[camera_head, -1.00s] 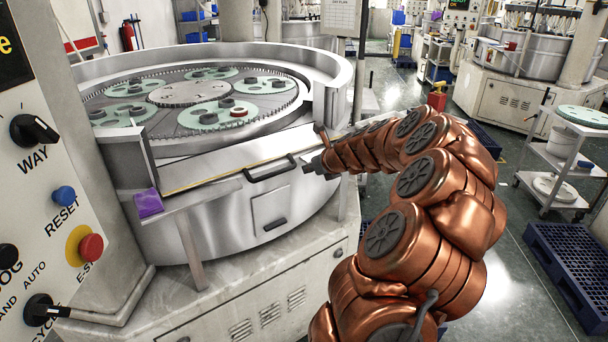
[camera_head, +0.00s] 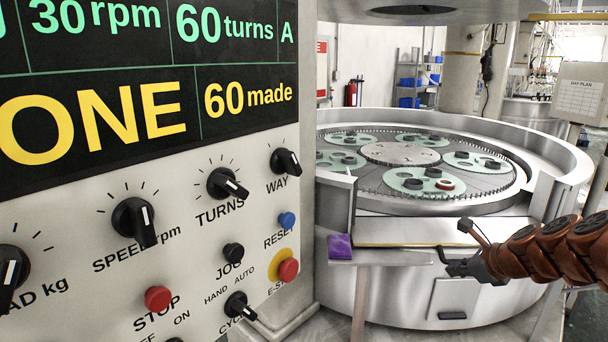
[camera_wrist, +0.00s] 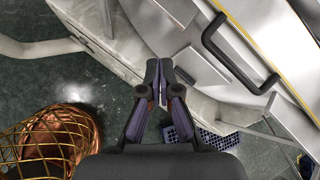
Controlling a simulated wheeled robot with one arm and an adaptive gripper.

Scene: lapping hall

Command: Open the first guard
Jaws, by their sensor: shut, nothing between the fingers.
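The guard (camera_head: 400,231) is a pale metal panel with a yellow edge across the front of the round lapping machine; it looks closed. Its black bar handle (camera_head: 441,255) shows just left of my gripper (camera_head: 458,268) in the head view. In the wrist view the handle (camera_wrist: 226,62) lies to the right of my gripper (camera_wrist: 159,66), apart from the fingertips. My gripper is shut and empty, outside the front of the machine. Part of the handle is hard to separate from the dark fingers in the head view.
The control panel (camera_head: 70,225), with knobs and buttons, fills the left of the head view. Its screen (camera_head: 150,70) reads "60 made". A purple cloth (camera_head: 340,247) lies at the guard's left end. Green carriers (camera_head: 418,181) sit on the geared plate. A lower small handle (camera_head: 452,315) is on the drum.

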